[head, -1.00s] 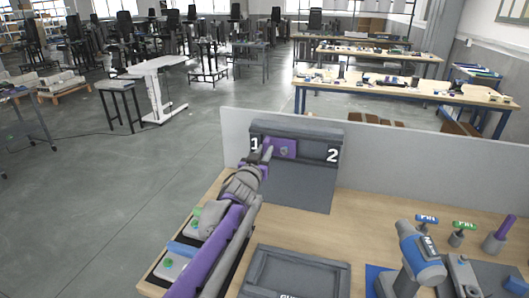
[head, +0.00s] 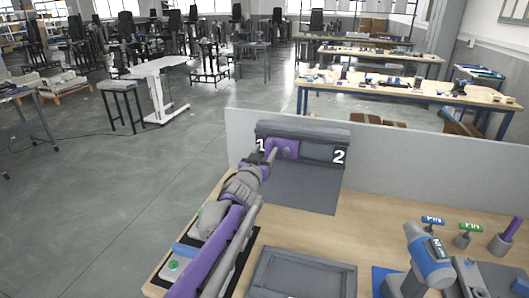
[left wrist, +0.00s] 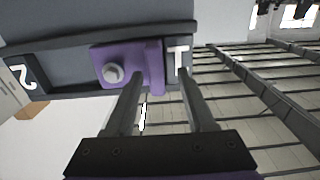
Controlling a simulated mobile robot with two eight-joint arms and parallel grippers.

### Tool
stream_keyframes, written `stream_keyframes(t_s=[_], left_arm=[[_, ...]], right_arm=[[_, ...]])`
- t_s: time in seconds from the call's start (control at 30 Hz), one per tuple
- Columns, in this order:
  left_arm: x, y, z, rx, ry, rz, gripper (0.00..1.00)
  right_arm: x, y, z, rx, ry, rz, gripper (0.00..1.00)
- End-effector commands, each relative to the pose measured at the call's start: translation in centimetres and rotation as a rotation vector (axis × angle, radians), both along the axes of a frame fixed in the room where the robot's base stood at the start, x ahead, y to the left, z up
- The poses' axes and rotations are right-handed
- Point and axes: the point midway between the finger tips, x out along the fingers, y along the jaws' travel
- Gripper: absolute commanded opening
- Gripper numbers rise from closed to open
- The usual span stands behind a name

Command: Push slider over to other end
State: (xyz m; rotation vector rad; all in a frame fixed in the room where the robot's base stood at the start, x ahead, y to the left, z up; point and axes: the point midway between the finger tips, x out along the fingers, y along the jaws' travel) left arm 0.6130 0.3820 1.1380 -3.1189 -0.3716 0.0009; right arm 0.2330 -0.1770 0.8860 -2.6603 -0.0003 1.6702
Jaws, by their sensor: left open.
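The purple slider (head: 287,148) sits in the grey rail of the slider fixture (head: 312,185), at the end marked 1 and away from the end marked 2. In the left wrist view the slider (left wrist: 150,62) shows a round grey knob (left wrist: 113,73). My left gripper (head: 270,154) is at the slider's left side, near the 1. One finger overlaps the slider's edge and the other the label 1; contact cannot be told. My right gripper is out of view.
A grey panel (head: 440,170) stands behind the wooden table (head: 385,215). A grey tray (head: 305,275) lies in front of the fixture. A blue and grey drill (head: 428,258) and small T-handled tools stand at the right. Green-button boxes lie beside my left arm.

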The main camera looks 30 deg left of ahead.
Motion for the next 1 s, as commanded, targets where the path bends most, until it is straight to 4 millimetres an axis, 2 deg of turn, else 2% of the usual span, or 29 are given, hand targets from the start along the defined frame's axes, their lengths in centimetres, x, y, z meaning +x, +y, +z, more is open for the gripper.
stream_keyframes(t_s=[0.17,0.4,0.6,0.8,1.0], left_arm=[[-1.5,-0.3,0.0,0.000,0.000,0.000,0.55],[-6.1,-1.4,-0.1,0.000,0.000,0.001,0.55],[-9.1,-2.2,0.0,0.001,0.000,0.001,0.55],[-10.4,-2.5,0.0,0.000,0.000,0.001,0.55],[-10.5,-2.5,0.0,0.000,0.000,0.001,0.55]], right_arm=[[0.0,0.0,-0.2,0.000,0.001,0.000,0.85],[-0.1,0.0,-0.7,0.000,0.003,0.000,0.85],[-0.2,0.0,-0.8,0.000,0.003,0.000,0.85],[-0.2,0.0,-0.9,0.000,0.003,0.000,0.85],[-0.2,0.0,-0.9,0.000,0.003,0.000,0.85]])
